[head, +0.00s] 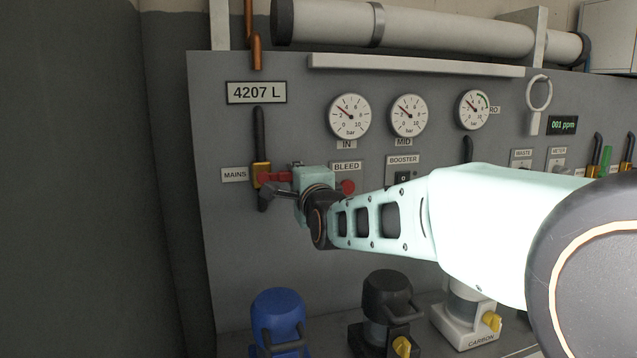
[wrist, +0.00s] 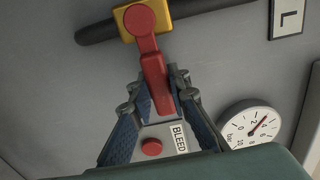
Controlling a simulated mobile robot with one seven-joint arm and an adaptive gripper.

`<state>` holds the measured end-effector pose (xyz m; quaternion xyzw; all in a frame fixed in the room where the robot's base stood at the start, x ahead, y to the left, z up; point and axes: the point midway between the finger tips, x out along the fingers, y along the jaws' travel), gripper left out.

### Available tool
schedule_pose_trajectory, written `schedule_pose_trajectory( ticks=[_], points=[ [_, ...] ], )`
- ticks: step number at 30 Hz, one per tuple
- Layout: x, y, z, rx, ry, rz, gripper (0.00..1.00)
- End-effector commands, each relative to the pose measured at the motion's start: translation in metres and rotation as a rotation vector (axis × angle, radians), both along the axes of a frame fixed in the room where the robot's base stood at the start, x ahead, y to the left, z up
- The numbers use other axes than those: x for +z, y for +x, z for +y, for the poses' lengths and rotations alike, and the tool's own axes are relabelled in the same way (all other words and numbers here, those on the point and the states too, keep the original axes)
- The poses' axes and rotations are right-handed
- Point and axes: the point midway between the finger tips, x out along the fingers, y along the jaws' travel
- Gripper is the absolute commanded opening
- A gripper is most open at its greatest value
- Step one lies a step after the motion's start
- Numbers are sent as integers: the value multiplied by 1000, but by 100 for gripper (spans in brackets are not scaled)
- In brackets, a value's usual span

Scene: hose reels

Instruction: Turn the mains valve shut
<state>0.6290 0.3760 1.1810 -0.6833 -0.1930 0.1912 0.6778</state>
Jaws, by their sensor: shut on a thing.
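The mains valve has a brass body (head: 261,172) on a black vertical pipe, beside the MAINS label. Its red lever (head: 274,177) points right, across the pipe. In the wrist view the lever (wrist: 156,78) runs from a round red hub on the brass body (wrist: 140,19) down between my fingers, square to the pipe. My gripper (wrist: 160,90) is shut on the lever's free end, a finger on each side. In the head view my gripper (head: 273,187) is at the valve, and my wrist hides part of the fingers.
A red BLEED knob (head: 347,187) sits close to the right of my gripper; it also shows between my fingers in the wrist view (wrist: 151,147). Gauges (head: 350,116) are above. Blue (head: 278,318) and black (head: 388,300) filter housings stand below.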

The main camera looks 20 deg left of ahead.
Motion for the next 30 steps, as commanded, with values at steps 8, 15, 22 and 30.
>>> schedule_pose_trajectory(
  ticks=[8,15,22,30],
  points=[
    [-2,0,0,0,23,15,0],
    [-2,0,0,0,24,16,0],
    [-2,0,0,0,22,14,35],
    [0,0,0,0,20,13,35]
  ],
)
